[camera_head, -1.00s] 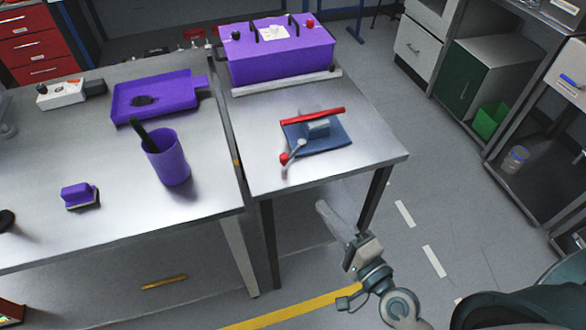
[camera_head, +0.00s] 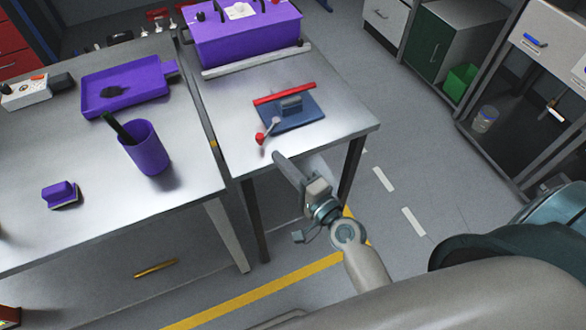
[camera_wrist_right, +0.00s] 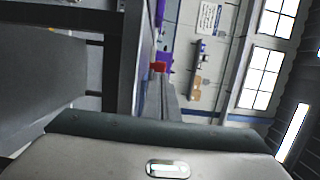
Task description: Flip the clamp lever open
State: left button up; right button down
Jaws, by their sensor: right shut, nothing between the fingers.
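The clamp sits on the right-hand metal table. It has a blue base plate (camera_head: 303,122), a grey block (camera_head: 291,103) and a long red bar (camera_head: 285,93) along its far side. Its thin grey lever (camera_head: 270,128) slants towards the table's front edge and ends in a red knob (camera_head: 260,138). My right gripper (camera_head: 279,158) is shut and empty, close to the front edge and a little nearer to me than the knob. In the right wrist view a red piece (camera_wrist_right: 158,67) shows beyond the fingertips (camera_wrist_right: 162,82). My left gripper is out of view.
A purple case (camera_head: 245,35) stands behind the clamp with a pale bar (camera_head: 257,60) before it. On the left table (camera_head: 95,165) are a purple cup (camera_head: 146,150), a tray (camera_head: 150,88) and a purple block (camera_head: 59,192). Bare tabletop surrounds the clamp.

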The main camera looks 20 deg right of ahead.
aim_at(261, 157)
jog(key=shift+p+x, duration=0.55)
jog(key=shift+x, duration=1.9)
jog(key=shift+w+a+r+p, duration=0.1)
jog(key=shift+w+a+p, duration=0.15)
jog(key=shift+w+a, duration=0.25)
jog(key=shift+w+a+p, duration=0.2)
jog(key=shift+w+a, duration=0.1)
jog(key=shift+a, duration=0.35)
